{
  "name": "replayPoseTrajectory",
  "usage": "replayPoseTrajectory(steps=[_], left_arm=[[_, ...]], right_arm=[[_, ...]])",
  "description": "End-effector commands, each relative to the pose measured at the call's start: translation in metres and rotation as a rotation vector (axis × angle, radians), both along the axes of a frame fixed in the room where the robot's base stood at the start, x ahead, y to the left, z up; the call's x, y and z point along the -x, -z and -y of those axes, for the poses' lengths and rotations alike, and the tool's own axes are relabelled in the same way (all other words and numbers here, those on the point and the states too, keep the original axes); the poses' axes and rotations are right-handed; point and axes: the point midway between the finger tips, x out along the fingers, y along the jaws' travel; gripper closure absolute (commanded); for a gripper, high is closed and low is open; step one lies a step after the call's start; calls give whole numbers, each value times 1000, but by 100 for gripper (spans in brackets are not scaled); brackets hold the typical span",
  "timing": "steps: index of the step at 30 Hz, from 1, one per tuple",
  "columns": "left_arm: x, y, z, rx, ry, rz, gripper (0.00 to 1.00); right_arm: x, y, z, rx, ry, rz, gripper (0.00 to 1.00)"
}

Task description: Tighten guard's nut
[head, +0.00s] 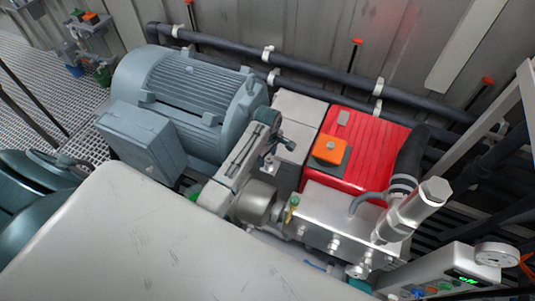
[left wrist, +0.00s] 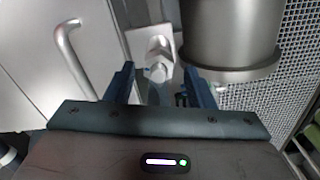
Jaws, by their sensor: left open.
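In the left wrist view, a pale hex nut (left wrist: 160,72) sits on a light metal tab (left wrist: 150,42). My left gripper (left wrist: 160,80) is open, with a blue finger on each side of the nut and a gap on both sides. I cannot tell how deep the nut lies between the fingertips. A grey panel (left wrist: 30,60) with a curved handle (left wrist: 68,45) is on the left and may be the guard. In the head view, a pale elongated piece (head: 238,168) lies between motor and pump. The nut cannot be made out there. My right gripper is not seen.
A metal cylinder with a flange (left wrist: 230,40) stands close to the right finger, above mesh flooring (left wrist: 300,40). In the head view are a blue-grey motor (head: 185,95), a red pump housing (head: 375,150), a steel block (head: 330,215) and dark pipes (head: 330,82) along the wall.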

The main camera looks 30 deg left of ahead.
Motion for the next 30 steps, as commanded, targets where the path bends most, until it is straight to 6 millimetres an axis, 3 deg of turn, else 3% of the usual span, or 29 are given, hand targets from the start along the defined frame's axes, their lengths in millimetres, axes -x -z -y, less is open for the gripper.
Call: replayPoseTrajectory(steps=[2,9,20,30], left_arm=[[0,0,0,0,0,1,51],[0,-1,0,0,0,1,96],[-1,-2,0,0,43,2,96],[-3,-2,1,0,270,4,96]], right_arm=[[0,0,0,0,0,0,64],[-4,0,0,0,0,4,64],[-4,0,0,0,1,4,64],[-3,0,0,0,1,4,64]])
